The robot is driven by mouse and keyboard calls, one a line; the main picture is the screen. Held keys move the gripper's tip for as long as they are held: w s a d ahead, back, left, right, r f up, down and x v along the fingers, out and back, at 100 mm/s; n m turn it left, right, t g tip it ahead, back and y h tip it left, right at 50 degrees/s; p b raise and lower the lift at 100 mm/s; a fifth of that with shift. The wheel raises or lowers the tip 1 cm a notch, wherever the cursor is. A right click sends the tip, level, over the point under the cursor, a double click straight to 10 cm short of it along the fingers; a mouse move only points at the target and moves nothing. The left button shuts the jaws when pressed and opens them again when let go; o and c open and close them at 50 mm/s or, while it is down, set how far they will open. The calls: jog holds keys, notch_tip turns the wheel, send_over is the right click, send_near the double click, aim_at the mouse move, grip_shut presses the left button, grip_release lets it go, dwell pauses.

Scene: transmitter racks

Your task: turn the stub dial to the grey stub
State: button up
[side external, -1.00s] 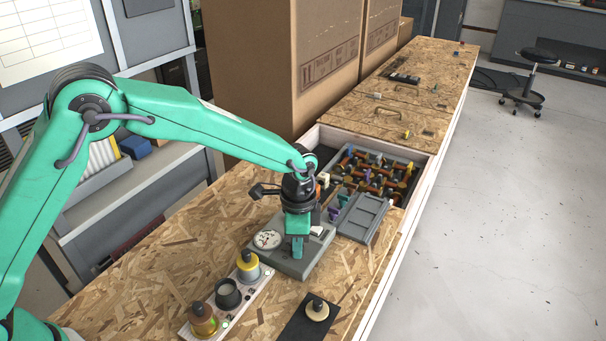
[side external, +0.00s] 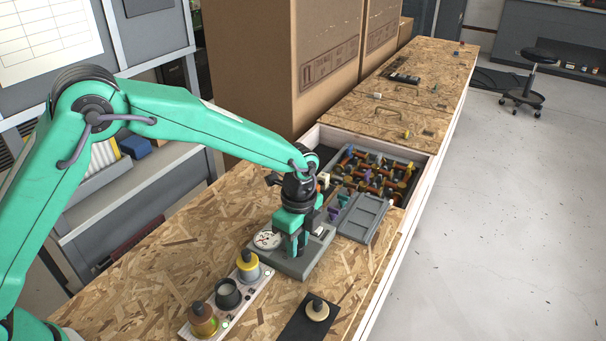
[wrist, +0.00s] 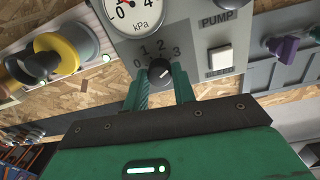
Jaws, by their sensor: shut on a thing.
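A black stub dial (wrist: 159,72) sits on a grey panel (wrist: 196,45) in the wrist view, with 0, 1, 2 and 3 printed around it. Its pale pointer mark appears to point up and right, towards the 3. My gripper (wrist: 159,87) is shut on the dial, a green finger on each side. In the side view my gripper (side external: 297,250) points down at the grey box (side external: 290,268), and its fingers hide the dial. I cannot make out a grey stub with certainty.
A round kPa gauge (side external: 267,240) is beside my gripper. Purple pieces (side external: 335,214) stand by a grey tray (side external: 365,217). A strip with jars (side external: 228,294) and a black mat (side external: 298,322) lie in front.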

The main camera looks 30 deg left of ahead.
aim_at(299, 244)
jog(key=shift+a+f, duration=0.1)
jog(key=o, duration=1)
jog(key=shift+w+r, duration=0.15)
jog(key=shift+r, duration=3.8)
jog(key=shift+r, duration=0.1)
